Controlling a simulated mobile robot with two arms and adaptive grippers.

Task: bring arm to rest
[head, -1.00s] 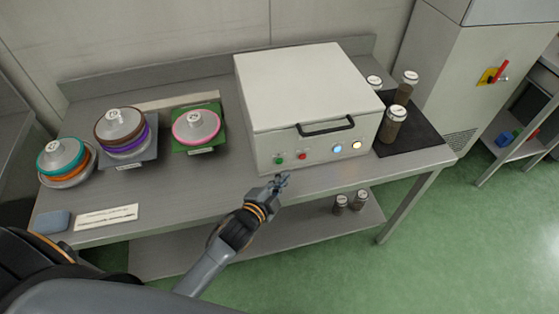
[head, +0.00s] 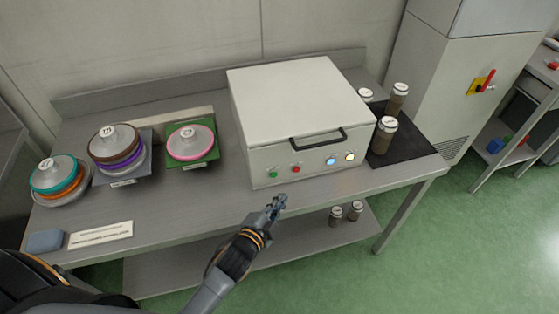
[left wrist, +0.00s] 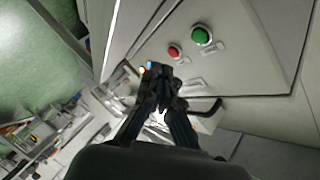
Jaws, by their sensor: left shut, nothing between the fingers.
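My left gripper (head: 277,203) is shut and empty. In the head view it is in front of the table's front edge, just below the white box machine (head: 300,105). The machine's lid is down, with a black handle on its front. Its front panel has a green button (head: 273,174), a red button (head: 296,169), a blue light and a yellow light. In the left wrist view the shut fingers (left wrist: 160,85) point toward the panel, with the green button (left wrist: 201,36) and the red button (left wrist: 174,51) beyond them, apart from the fingers. My right gripper is not in view.
The grey table (head: 190,210) holds stacks of coloured discs at left, a blue sponge (head: 45,241) and a label card (head: 101,234). Brown jars stand on a black mat (head: 410,153) at right. Two jars stand on the lower shelf (head: 300,236). Green floor in front is clear.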

